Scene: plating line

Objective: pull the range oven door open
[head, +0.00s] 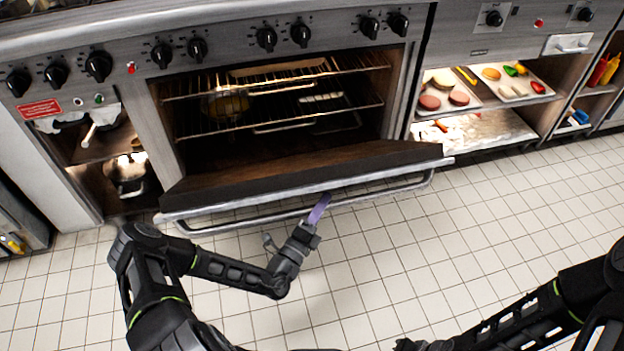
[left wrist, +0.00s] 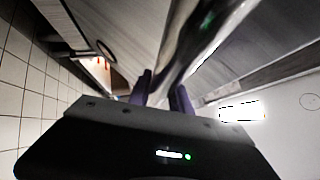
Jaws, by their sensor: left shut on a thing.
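The range oven door (head: 300,178) is hinged down and stands partly open, tilted out from the oven. Its bar handle (head: 385,190) runs along the door's outer top edge. My left gripper (head: 319,209) is at the middle of the handle, its purple fingers shut on the bar. In the left wrist view the purple fingers (left wrist: 162,92) show on both sides of a dark bar. The oven cavity (head: 290,120) is visible above the door, with wire racks inside. The right arm shows at the lower right; its fingertips cannot be made out.
Knobs (head: 266,38) line the panel above the oven. Open shelves at right hold food trays (head: 513,82). A pot (head: 126,168) sits in the left compartment. The tiled floor (head: 460,235) in front of the door is clear at right.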

